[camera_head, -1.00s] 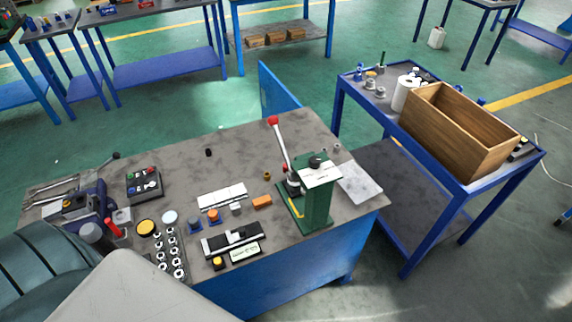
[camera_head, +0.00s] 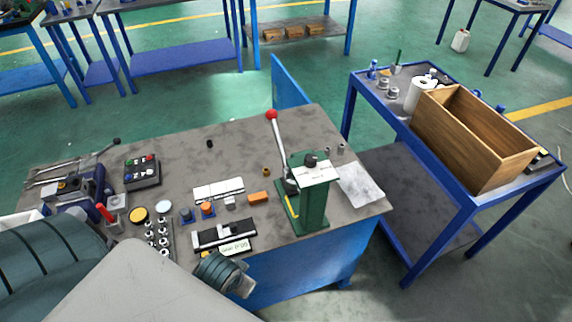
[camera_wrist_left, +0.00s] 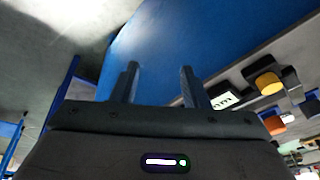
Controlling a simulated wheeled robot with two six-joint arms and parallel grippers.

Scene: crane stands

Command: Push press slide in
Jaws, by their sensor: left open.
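A green arbor press (camera_head: 314,200) with a long lever ending in a red knob stands at the right end of the grey bench. A yellow part shows low at its left side; its slide is not clearly seen from here. A black slide fixture with a white bar (camera_head: 224,233) lies at the bench's front edge, with a pale label plate (camera_head: 235,247) before it. My left gripper (camera_wrist_left: 161,75) is open and empty, its two fingers apart in front of the blue bench side in the wrist view. In the head view my arm is at the front edge, below the fixture. My right gripper is not seen.
The bench (camera_head: 235,150) also holds a button box (camera_head: 142,172), a white strip (camera_head: 218,189), an orange block (camera_head: 258,197) and small coloured parts. A blue cart (camera_head: 466,198) with a wooden box (camera_head: 478,140) stands to the right. The bench's back middle is mostly clear.

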